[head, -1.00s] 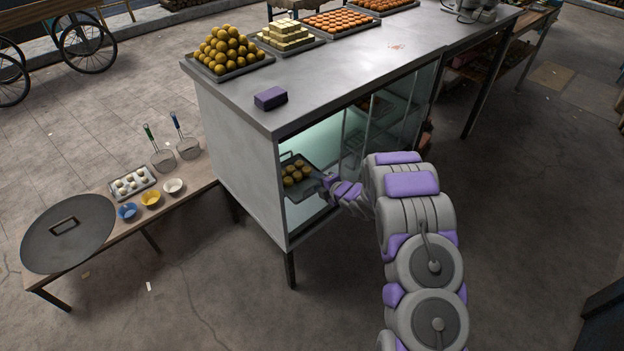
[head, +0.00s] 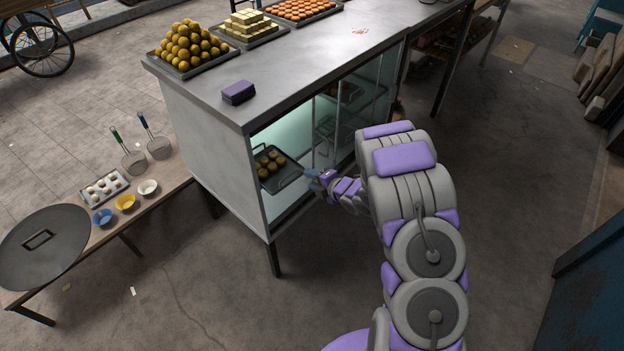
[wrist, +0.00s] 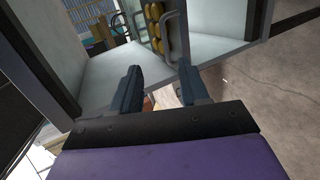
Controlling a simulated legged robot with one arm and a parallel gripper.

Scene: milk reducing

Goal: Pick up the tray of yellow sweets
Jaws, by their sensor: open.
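A dark metal tray (head: 287,174) with several round yellow-brown sweets (head: 268,161) is inside the open front of the glass display case, near its left wall. In the wrist view the sweets (wrist: 157,28) and the tray's handle (wrist: 172,27) show beyond the fingers, at the top. My gripper (head: 311,178) is just right of the tray's near edge in the head view. In the wrist view its two dark fingers (wrist: 157,74) are apart with nothing held between them. A small gap seems to separate the fingers from the handle.
The case wall (wrist: 235,18) stands close beside my gripper. Glass panes (head: 326,130) close off part of the case on the right. Trays of sweets and a purple box (head: 238,92) sit on the counter (head: 290,70). A low wooden table (head: 165,192) stands at left.

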